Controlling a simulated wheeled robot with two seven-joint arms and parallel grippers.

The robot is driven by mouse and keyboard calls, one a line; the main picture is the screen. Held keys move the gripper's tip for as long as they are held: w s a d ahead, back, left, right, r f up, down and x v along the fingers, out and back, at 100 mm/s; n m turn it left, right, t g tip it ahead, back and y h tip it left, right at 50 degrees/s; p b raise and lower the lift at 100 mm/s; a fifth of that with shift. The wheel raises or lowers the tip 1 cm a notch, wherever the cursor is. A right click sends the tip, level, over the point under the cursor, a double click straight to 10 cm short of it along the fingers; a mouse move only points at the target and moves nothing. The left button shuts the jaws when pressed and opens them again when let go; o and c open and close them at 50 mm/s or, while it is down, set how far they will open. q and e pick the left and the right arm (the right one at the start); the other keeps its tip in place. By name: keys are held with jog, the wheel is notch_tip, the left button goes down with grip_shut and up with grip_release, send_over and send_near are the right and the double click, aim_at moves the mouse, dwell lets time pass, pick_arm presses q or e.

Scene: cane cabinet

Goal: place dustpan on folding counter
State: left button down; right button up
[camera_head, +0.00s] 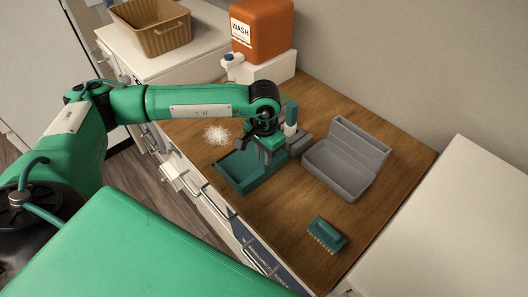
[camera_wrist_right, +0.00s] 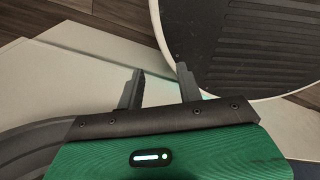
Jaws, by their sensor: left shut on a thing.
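The teal dustpan (camera_head: 241,172) is at the wooden folding counter (camera_head: 289,213), its open pan toward the counter's front edge. My left gripper (camera_head: 268,152) is over its back end, shut on it; the fingers and the grasped part are partly hidden by the wrist. I cannot tell whether the pan rests on the wood or is slightly above it. My right gripper (camera_wrist_right: 160,85) shows only in the right wrist view, with its two fingers apart and nothing between them.
A grey two-level bin (camera_head: 347,165) stands right of the dustpan. A teal brush (camera_head: 326,235) lies near the front right. White shreds (camera_head: 216,134) lie left of the pan. An orange wash jug (camera_head: 262,30) and tan basket (camera_head: 152,28) are behind. Bare wood lies between pan and brush.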

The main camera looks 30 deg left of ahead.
pick_arm(q)
jog(key=shift+f, duration=0.15)
jog(key=c, duration=1.3)
grip_release()
jog(key=shift+r, duration=0.25)
notch_tip(320, 180, up, 11)
jog(key=b, duration=0.4)
jog(key=shift+f, duration=0.2)
jog(key=shift+r+b, duration=0.3)
jog(key=shift+r, duration=0.35)
